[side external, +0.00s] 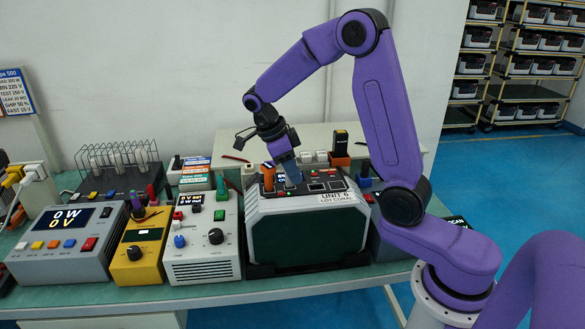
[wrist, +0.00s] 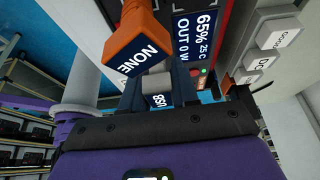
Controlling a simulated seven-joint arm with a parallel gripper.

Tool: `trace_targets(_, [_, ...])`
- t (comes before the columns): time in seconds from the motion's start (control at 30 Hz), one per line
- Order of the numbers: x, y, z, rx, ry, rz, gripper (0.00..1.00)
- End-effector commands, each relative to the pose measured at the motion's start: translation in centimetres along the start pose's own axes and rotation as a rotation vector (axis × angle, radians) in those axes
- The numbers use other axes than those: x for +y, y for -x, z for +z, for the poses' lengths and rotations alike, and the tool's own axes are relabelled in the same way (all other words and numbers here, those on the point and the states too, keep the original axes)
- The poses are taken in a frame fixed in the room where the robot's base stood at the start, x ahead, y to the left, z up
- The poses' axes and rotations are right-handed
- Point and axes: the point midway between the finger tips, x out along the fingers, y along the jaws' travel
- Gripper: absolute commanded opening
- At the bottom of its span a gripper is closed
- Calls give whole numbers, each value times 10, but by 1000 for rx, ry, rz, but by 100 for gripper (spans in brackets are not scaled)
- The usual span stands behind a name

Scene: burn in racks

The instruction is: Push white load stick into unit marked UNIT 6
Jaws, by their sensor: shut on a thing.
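UNIT 6 (side external: 308,238) is a grey case with a dark green front, standing on the bench and marked "UNIT 6 LOT CORAL". My gripper (side external: 291,176) points down at its top panel. In the wrist view my gripper (wrist: 157,92) is shut on the pale white-grey load stick (wrist: 156,82), which has a dark label, partly hidden and hard to read. An orange stick marked NONE (wrist: 138,48) stands just beside it; it also shows in the side view (side external: 268,177). The white stick's lower end is hidden, so I cannot tell how deep it sits.
The unit's display (wrist: 194,38) reads 65%, 25 C, OUT 0 W. A white supply box (side external: 203,240), a yellow box (side external: 140,250) and a grey meter (side external: 65,243) stand left of UNIT 6. A black-topped orange block (side external: 340,150) stands behind it.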

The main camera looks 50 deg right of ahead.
Motion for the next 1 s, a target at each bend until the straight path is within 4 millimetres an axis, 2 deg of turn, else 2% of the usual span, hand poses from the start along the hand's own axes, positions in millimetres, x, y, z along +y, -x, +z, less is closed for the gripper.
trace_targets(0.17, [0, -3, 1, 2, 0, 2, 0])
trace_targets(0.2, [0, -4, 1, 1, 0, 2, 36])
trace_targets(0.27, [0, -3, 1, 1, 0, 1, 55])
trace_targets(0.3, [0, -3, 1, 1, 0, 1, 59])
trace_targets(0.67, [0, 2, 2, -1, 0, -1, 59])
trace_targets(0.77, [0, 13, 2, -2, 1, -2, 59])
trace_targets(1.0, [0, 60, 2, -5, 1, -3, 59])
